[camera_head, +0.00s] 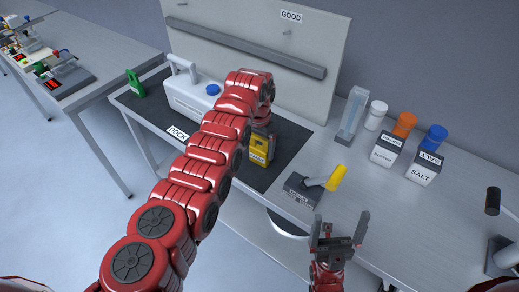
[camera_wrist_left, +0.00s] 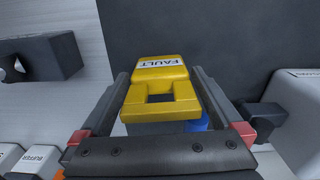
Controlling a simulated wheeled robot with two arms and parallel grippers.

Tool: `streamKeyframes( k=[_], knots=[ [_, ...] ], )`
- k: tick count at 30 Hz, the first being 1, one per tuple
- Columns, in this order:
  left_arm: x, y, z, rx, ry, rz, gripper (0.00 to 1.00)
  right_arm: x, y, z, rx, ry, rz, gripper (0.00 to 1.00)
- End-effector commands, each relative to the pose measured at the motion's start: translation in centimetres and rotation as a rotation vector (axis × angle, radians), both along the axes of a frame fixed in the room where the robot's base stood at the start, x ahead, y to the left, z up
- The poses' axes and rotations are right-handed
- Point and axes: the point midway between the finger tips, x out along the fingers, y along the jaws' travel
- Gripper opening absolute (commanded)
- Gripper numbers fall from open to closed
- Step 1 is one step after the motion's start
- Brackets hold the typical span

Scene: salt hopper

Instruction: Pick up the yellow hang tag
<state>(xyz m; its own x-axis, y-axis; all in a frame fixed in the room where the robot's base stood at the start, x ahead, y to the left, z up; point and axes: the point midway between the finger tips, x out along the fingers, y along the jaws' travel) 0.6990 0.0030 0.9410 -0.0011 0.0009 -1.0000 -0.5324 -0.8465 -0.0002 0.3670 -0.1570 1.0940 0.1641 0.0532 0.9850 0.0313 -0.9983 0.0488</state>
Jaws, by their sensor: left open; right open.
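The yellow hang tag (camera_head: 260,150) has a FAULT label and a looped top, and stands on the dark mat at the front of the white machine in the head view. In the left wrist view the tag (camera_wrist_left: 165,70) lies between the two fingers of my left gripper (camera_wrist_left: 160,82). These fingers are open, one on each side; I cannot tell if they touch it. In the head view my left arm hides the left fingers and part of the machine. My right gripper (camera_head: 338,235) is open and empty in front of the bench edge.
The white machine (camera_head: 185,98) stands on the dark mat (camera_head: 285,138), with a green tag (camera_head: 135,82) to its left. A dark block with a yellow-ended lever (camera_head: 303,190) is to the right. BUFFER (camera_head: 387,150) and SALT (camera_head: 424,168) boxes stand further right.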

Motion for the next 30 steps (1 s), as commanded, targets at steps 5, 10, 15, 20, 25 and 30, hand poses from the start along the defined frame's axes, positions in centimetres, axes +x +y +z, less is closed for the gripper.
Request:
streamKeyframes(
  k=[5,10,15,20,25,30],
  knots=[
    [0.0,0.0,-1.6,0.000,0.000,-0.001,1.00,0.0,0.0,0.5,0.000,0.001,0.000,1.00],
    [0.0,0.0,-1.6,0.000,-0.002,-0.001,1.00,0.0,0.0,0.4,0.000,0.001,0.000,1.00],
    [0.0,0.0,-1.6,0.000,-0.002,-0.001,0.69,0.0,0.0,0.4,0.000,0.001,0.000,1.00],
    [0.0,0.0,-1.6,0.000,-0.002,-0.001,0.41,0.0,0.0,0.4,0.000,0.000,0.000,1.00],
    [0.0,0.0,-1.6,0.000,-0.002,-0.001,0.30,0.0,0.0,0.4,0.000,0.001,0.000,1.00],
    [0.0,0.0,-1.4,0.000,-0.002,-0.001,0.30,0.0,0.0,0.5,0.000,0.000,0.000,1.00]
  ],
)
